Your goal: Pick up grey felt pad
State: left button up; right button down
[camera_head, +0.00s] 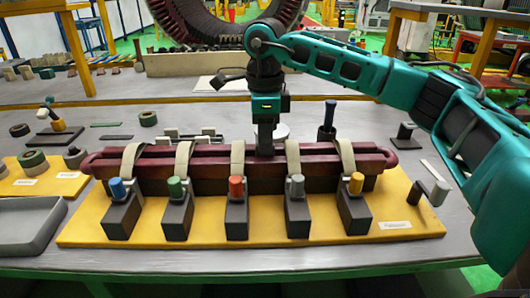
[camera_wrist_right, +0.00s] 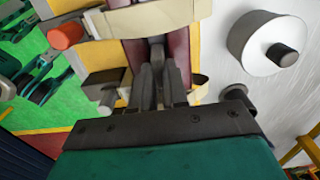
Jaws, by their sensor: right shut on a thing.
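My right gripper (camera_head: 265,150) points straight down at the dark red coil bars (camera_head: 335,158), between the strap behind the red-capped clamp and the strap behind the grey-capped clamp. In the right wrist view the gripper (camera_wrist_right: 158,75) has its fingers close together on a small grey piece (camera_wrist_right: 157,50), which looks like the grey felt pad. The fingers hide most of it. It sits in the gap between the two bars; I cannot tell whether it touches them. My left gripper is not in view.
A yellow base board (camera_head: 270,233) carries the bars and several dark clamp blocks with coloured caps. A grey tray (camera_head: 30,224) is at the left. A white round part (camera_wrist_right: 272,45) shows in the right wrist view. Upright posts stand behind and right of the bars.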

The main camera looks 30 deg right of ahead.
jog(key=shift+r, duration=0.1)
dwell(0.3)
pick_arm(q)
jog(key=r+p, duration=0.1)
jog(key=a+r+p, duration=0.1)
jog(key=p, duration=0.1)
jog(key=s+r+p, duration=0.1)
jog(key=p, duration=0.1)
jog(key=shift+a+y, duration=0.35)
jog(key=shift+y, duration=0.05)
pick_arm(e)
notch_tip(320, 180, up, 20)
jog(key=shift+a, duration=0.1)
